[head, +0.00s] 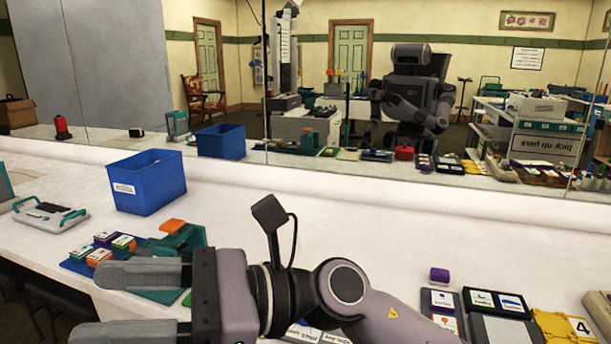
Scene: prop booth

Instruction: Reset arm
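My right arm comes in from the lower right and reaches left across the front of the counter. My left gripper is not in view.
A blue bin (147,181) and a white-and-teal device (49,219) stand on the white counter (330,225) at left. A purple block (439,275), dark card trays (497,303) and a yellow tray (560,325) lie at lower right. A mirror (340,110) runs behind. The middle-back counter is clear.

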